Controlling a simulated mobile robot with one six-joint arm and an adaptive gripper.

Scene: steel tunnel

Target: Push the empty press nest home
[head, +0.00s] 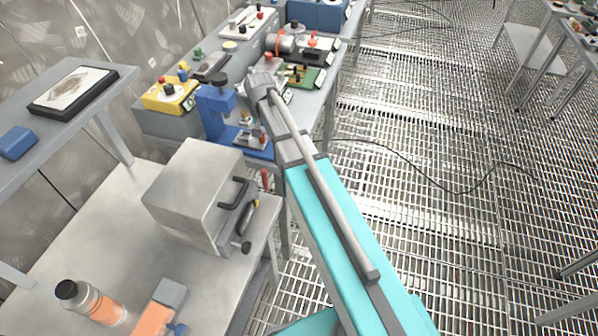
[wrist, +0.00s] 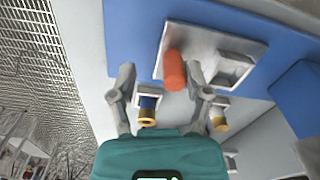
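The blue press (head: 216,112) stands on the grey bench in the head view, with a dark knob on top. Its metal nest plate (head: 250,138) lies on the blue base below. In the wrist view the nest plate (wrist: 205,47) has a square pocket (wrist: 231,69) that looks empty, and a red knob (wrist: 174,70) stands at its near end. My gripper (wrist: 161,70) is open, with its two fingers apart. The red knob appears between the fingertips, nearer the right one. I cannot tell whether a finger touches it. The gripper's fingers are not clear in the head view.
A yellow control box (head: 170,94) sits left of the press. A steel box with a black handle (head: 197,192) stands on the nearer table, close to my arm. A green board (head: 302,77) lies beyond the press. The grating floor to the right is mostly open.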

